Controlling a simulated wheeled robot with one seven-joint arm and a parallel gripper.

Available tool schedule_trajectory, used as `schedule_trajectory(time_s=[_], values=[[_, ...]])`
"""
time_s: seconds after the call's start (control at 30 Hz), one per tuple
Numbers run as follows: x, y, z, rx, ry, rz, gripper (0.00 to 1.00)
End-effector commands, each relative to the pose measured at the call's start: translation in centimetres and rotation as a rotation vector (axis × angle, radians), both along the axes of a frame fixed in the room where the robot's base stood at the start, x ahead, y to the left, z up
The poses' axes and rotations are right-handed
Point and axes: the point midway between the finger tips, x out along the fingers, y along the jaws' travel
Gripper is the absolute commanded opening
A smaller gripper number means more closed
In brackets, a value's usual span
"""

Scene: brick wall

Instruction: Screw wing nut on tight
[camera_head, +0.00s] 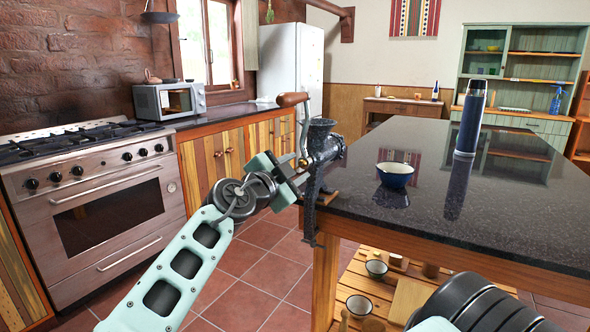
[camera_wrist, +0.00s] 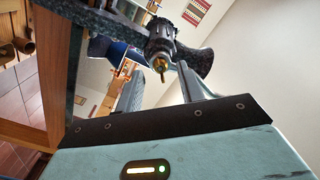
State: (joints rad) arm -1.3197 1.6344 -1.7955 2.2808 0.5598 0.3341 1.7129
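A dark metal hand grinder (camera_head: 322,145) is clamped to the corner of the dark counter. Its crank has a wooden grip (camera_head: 293,99) standing up at the top. In the wrist view the grinder's dark hub (camera_wrist: 161,38) faces me, with a small brass-coloured piece (camera_wrist: 160,66) at its centre. I cannot tell if this is the wing nut or the bare shaft end. My gripper (camera_head: 302,171) is beside the hub on the grinder's left. In the wrist view its two grey fingers stand apart, below the brass piece, with nothing visible between them. Contact cannot be made out.
The dark countertop (camera_head: 470,210) carries a blue bowl (camera_head: 395,174) and a tall dark flask (camera_head: 470,118). Pots sit on the wooden shelf below. A stove (camera_head: 95,200) and microwave (camera_head: 169,100) stand at the left. Tiled floor is open between stove and counter.

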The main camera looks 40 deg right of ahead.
Motion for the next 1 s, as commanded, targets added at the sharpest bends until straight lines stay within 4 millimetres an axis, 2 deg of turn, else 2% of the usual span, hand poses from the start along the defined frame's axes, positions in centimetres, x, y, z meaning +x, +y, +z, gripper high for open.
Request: schedule_trajectory(time_s=[0.5, 0.9, 1.0], values=[[-1.6, 4.6, -0.1, -0.002, -0.001, 0.004, 0.38], [-1.8, 5.0, 0.1, -0.002, 0.004, 0.001, 0.38], [-1.6, 5.0, 0.5, -0.021, 0.063, -0.006, 0.38]])
